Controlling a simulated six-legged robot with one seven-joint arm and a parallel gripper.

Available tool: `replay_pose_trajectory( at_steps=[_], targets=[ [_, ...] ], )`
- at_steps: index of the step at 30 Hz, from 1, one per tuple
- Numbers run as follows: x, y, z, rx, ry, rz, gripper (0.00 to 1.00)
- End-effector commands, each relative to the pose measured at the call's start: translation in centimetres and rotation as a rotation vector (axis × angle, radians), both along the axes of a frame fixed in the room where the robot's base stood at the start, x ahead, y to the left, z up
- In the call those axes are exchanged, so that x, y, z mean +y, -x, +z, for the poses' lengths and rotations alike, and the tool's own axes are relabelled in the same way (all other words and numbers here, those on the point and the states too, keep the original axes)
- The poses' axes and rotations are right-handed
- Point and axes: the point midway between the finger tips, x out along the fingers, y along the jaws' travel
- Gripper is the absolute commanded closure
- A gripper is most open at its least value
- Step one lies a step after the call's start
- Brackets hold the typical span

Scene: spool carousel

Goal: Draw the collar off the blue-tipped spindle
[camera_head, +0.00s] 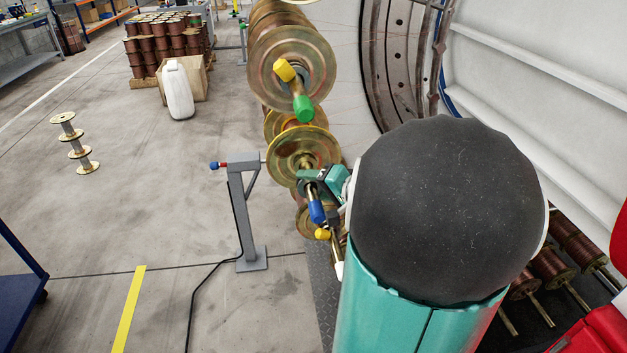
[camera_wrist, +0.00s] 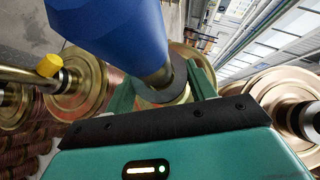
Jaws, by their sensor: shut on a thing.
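The blue-tipped spindle (camera_head: 317,212) points toward me, low in the middle of the head view. Its blue tip (camera_wrist: 112,32) fills the upper left of the wrist view. A dark grey collar (camera_wrist: 180,82) sits around the spindle shaft behind the blue tip. My gripper (camera_head: 318,182) is at the spindle, with one teal finger on each side of the collar in the wrist view, shut on it. The collar is still around the shaft. In the head view my arm and gripper hide most of the collar.
A green-tipped spindle (camera_head: 303,108) with a brass-coloured spool (camera_head: 291,68) is above. A yellow tip (camera_head: 322,234) is close below, also seen in the wrist view (camera_wrist: 50,65). A grey stand (camera_head: 243,215) is at left. Open floor lies further left.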

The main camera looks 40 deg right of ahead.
Motion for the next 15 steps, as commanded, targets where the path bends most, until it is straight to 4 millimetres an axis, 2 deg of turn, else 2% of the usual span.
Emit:
replay_pose_trajectory(
  at_steps=[15],
  targets=[
    [1.8,2.5,0.2,-0.002,0.002,0.0,0.77]
  ],
)
